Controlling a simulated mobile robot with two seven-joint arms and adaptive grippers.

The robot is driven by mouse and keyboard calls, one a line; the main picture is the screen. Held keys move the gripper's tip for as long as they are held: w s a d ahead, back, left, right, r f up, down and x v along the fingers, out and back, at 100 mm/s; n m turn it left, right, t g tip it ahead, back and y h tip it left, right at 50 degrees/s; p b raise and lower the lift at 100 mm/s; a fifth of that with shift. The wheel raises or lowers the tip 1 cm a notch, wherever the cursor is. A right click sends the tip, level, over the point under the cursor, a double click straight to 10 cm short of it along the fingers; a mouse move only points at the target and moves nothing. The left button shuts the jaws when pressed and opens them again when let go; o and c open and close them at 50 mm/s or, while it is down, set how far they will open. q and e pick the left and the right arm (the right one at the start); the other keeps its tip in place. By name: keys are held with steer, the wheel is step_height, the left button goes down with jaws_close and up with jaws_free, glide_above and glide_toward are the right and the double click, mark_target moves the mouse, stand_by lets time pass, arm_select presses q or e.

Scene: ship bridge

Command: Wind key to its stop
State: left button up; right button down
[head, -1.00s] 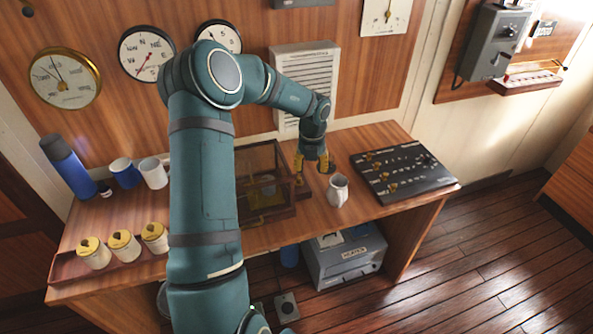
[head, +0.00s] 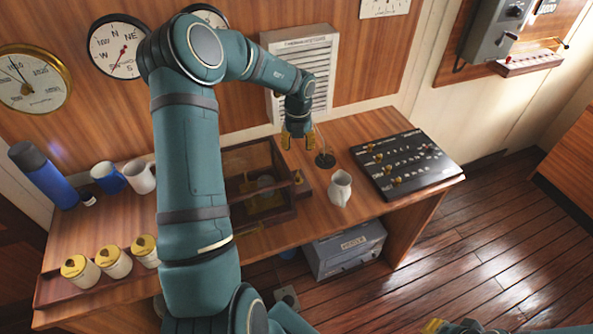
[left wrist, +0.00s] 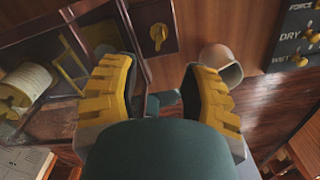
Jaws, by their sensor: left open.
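A glass-sided wooden case (head: 283,213) stands on the desk. A small brass key (head: 298,177) is on its right side; in the left wrist view the brass key (left wrist: 158,36) sits on a dark square plate, ahead of and between my fingers. My left gripper (head: 298,138) is open and empty, above the desk behind the case's right end. It also shows in the left wrist view (left wrist: 160,80), its yellow fingers wide apart and clear of the key. My right gripper (head: 452,326) only just shows at the bottom edge; its jaw state is unclear.
A black switch panel (head: 405,165) lies farther right. Mugs (head: 139,177), a blue bottle (head: 45,178) and several yellow-lidded jars (head: 113,262) are at left.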

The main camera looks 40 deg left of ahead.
mark_target(298, 171)
arm_select(q)
step_height(298, 171, down, 13)
steer(key=shift+f, duration=0.1)
stand_by(0.3)
jaws_close()
